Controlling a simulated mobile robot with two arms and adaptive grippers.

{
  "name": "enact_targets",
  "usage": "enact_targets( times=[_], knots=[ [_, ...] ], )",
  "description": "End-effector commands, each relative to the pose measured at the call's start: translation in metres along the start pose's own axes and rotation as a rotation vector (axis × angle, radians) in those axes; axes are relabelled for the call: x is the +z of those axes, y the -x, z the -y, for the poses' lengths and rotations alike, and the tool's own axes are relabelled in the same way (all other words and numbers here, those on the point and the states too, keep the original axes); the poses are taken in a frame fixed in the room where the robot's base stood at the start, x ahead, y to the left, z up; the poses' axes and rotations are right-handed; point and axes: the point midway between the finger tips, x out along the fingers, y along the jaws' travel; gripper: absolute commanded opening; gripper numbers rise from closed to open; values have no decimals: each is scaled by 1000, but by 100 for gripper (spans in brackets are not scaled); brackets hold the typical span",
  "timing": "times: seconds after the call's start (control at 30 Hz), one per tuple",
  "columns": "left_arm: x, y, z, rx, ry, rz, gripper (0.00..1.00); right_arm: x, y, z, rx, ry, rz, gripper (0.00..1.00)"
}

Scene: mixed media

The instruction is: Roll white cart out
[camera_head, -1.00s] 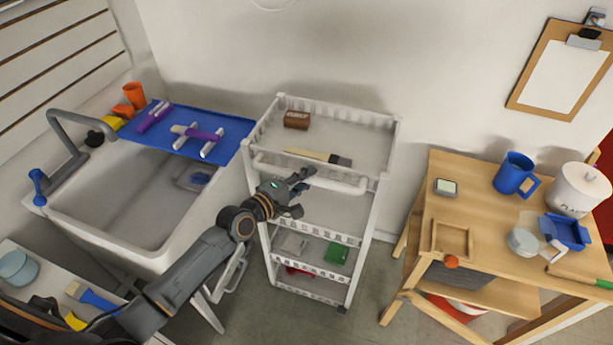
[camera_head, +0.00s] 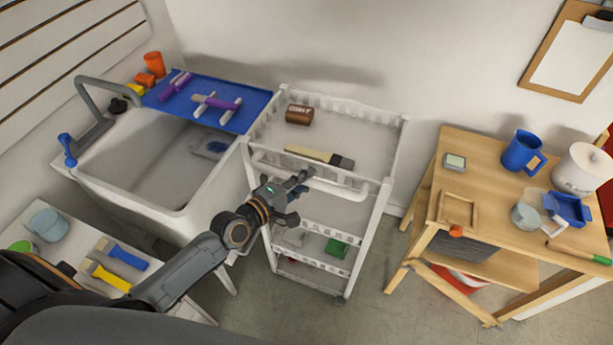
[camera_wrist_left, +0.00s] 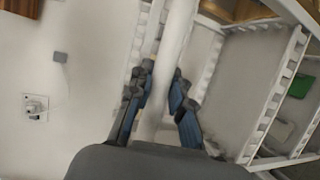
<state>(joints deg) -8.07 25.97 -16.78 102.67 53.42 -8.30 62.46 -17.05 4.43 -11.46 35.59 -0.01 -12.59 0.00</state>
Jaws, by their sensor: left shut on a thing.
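The white cart (camera_head: 376,136) stands against the wall between the sink and the wooden table. It has a top tray and lower shelves, with a white bar handle (camera_head: 338,187) across its front. My left gripper (camera_head: 296,191) is at the handle, left of its middle. In the left wrist view the handle (camera_wrist_left: 166,75) runs between the blue-padded fingers (camera_wrist_left: 155,110), which are shut on it. A brown container (camera_head: 299,115) and a brush (camera_head: 322,156) lie in the top tray. A green item (camera_head: 337,248) is on a lower shelf. My right gripper is not in view.
A white sink (camera_head: 150,160) with a blue mat (camera_head: 245,113) stands close on the cart's left. The wooden table (camera_head: 490,185) is on the right, with a floor gap between. A white bench with brushes (camera_head: 123,256) is at lower left. Floor shows in front of the cart.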

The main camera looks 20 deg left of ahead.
Motion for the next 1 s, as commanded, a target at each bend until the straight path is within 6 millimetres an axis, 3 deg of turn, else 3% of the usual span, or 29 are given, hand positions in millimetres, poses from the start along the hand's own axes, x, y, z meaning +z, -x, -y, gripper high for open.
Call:
enact_targets(
  times=[0.13,0.17,0.27,0.3,0.67,1.0],
  knots=[
    [-1,0,0,0,0,-1,0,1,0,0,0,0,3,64],
    [-1,0,0,0,-1,-1,21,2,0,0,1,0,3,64],
    [-1,0,0,0,-1,-1,41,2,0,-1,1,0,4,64],
    [-1,0,0,0,-1,-1,43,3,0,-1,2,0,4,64],
    [-1,6,0,-1,-1,-1,43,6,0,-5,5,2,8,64],
    [-1,72,2,-6,-3,0,43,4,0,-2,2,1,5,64]
  ],
)
